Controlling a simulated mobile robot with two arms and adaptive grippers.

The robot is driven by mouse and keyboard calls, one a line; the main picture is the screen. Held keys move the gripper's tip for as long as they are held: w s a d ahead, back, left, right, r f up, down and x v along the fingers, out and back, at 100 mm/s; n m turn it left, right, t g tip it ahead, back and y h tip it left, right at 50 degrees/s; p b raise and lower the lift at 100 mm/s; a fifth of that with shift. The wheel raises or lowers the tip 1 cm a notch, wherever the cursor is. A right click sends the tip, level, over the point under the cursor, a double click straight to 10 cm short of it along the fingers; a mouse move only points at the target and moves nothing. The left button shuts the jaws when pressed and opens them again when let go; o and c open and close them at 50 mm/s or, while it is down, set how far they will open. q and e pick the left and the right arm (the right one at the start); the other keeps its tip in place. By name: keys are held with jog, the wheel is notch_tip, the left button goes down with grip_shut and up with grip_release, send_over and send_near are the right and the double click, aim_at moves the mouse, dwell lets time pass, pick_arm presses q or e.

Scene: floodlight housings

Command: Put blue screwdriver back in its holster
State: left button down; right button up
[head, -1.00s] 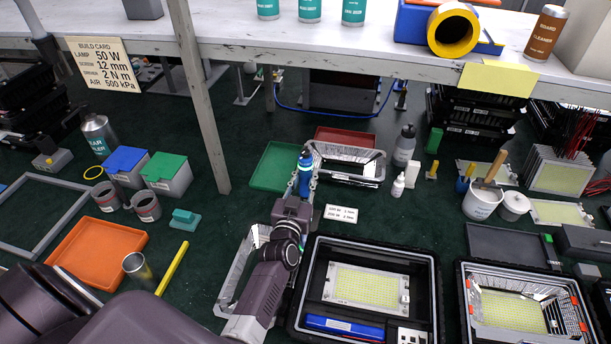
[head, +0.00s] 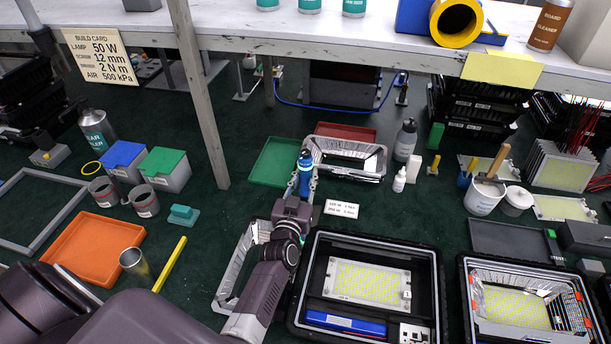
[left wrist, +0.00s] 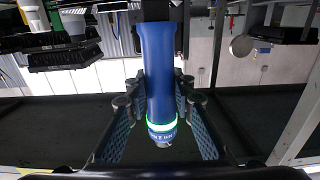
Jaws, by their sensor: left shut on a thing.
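My left gripper (head: 304,187) is shut on the blue screwdriver (head: 305,163), which stands roughly upright above the floor in the head view. In the left wrist view the screwdriver (left wrist: 159,72) shows as a thick blue handle with a glowing green ring and a lettered band near its end. The fingers lie on both sides of it. On the bench, a yellow-rimmed round opening on a blue base (head: 455,22) could be the holster, but I cannot tell for sure. My right gripper is not in view.
The bench (head: 340,33) crosses the back, with a leg (head: 200,100) left of my gripper. A green tray (head: 275,165) and a metal housing (head: 345,158) lie close to the screwdriver. An open black case (head: 432,290) is at the lower middle. A white bucket (head: 482,200) stands right.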

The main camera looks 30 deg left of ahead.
pick_arm(q)
jog(key=shift+f+b, duration=0.8)
jog(key=shift+f, duration=0.1)
jog(key=c, duration=1.6)
grip_release()
jog(key=shift+s+f, duration=0.1)
jog(key=shift+f, duration=0.1)
jog(key=v, duration=1.2)
jog(key=shift+r, duration=0.2)
